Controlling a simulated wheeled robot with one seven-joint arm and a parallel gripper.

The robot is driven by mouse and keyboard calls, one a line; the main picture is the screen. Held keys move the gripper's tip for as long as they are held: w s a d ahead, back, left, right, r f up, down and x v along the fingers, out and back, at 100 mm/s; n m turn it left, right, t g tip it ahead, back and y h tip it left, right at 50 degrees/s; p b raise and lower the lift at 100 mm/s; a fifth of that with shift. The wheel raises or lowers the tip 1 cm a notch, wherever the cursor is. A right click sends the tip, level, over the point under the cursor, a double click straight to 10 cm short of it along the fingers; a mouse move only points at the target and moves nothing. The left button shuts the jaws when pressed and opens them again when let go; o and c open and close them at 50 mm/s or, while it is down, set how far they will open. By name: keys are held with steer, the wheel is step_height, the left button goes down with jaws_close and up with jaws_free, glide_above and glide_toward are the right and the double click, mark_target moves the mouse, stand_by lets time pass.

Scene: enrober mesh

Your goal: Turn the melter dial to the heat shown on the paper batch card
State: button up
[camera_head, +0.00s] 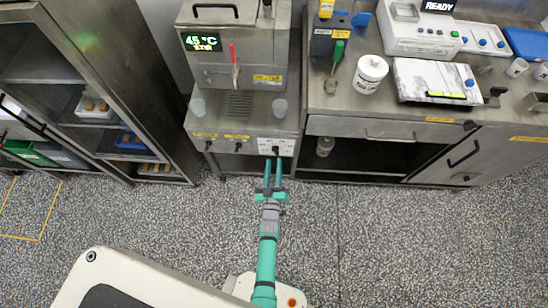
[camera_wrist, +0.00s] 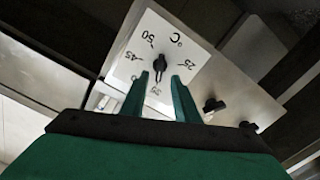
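The melter (camera_head: 235,50) stands at the back, its green display reading 45 °C. Its dial (camera_head: 276,150) is a dark knob on a white scale plate at the front edge. In the wrist view the dial (camera_wrist: 159,66) sits mid-plate (camera_wrist: 130,66), with 50, 45, 35 and 25 legible around it. My gripper (camera_head: 273,161) is open just in front of the dial. In the wrist view its green fingertips (camera_wrist: 160,77) stand apart on either side of the knob's lower end, with gaps visible. The exact pointer reading is unclear. I cannot identify the batch card.
Two dark knobs (camera_wrist: 211,106) sit beside the plate. Small cups (camera_head: 280,107) stand on the melter ledge. A white tub (camera_head: 370,73) and a scale-like machine (camera_head: 420,30) are on the right counter. A shelf rack (camera_head: 125,70) stands left. The speckled floor in front is clear.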

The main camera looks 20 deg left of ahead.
steer(key=v, duration=0.6)
stand_by(0.5)
